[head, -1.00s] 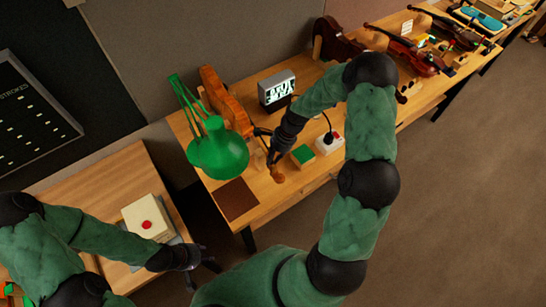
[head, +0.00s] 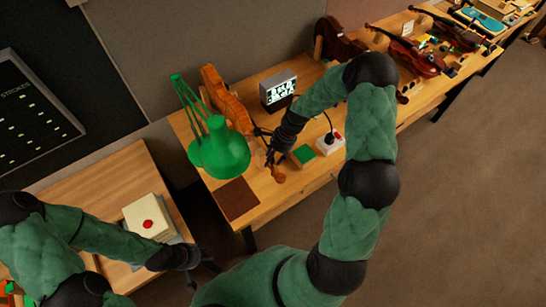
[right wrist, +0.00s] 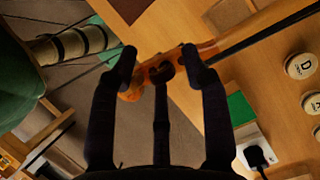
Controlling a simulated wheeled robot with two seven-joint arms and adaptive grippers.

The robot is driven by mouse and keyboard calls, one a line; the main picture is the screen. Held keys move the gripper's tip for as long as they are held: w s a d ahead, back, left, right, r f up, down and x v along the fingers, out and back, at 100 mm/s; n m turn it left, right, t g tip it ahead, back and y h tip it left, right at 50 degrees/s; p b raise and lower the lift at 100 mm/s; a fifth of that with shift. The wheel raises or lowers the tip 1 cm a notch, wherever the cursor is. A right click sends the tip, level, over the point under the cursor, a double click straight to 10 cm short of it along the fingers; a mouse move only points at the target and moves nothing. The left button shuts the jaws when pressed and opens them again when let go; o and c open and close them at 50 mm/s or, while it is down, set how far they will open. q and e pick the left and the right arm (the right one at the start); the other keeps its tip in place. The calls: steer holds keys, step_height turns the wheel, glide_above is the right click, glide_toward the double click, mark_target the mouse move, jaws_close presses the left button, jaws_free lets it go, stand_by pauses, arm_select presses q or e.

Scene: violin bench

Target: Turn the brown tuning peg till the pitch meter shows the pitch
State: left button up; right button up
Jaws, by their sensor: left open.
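The orange-brown violin (head: 222,92) stands behind the green lamp on the bench, its scroll end (head: 279,175) toward the front. The pitch meter (head: 278,92) is a grey box with a lit screen; its characters are too small to read. My right gripper (head: 268,148) is at the pegbox. In the right wrist view, my right gripper's fingers (right wrist: 160,62) are spread on either side of the pegbox (right wrist: 150,76), with a dark round part between them. I cannot make out which peg is the brown one. My left gripper (head: 204,269) is open and empty, low at the left.
A green lamp (head: 220,152) stands close left of the violin's neck. A green block (head: 303,154) and a white socket box (head: 330,143) lie right of the scroll. A brown mat (head: 235,198) lies in front. Other violins (head: 415,55) lie further right.

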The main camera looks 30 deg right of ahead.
steer(key=shift+d, duration=0.2)
steer(key=shift+d+r, duration=0.15)
steer(key=shift+r, duration=0.2)
steer(key=v, duration=1.1)
steer(key=shift+r, duration=0.1)
steer(key=shift+m, duration=0.5)
steer(key=p+x, duration=0.1)
steer(key=x, duration=1.1)
jaws_close()
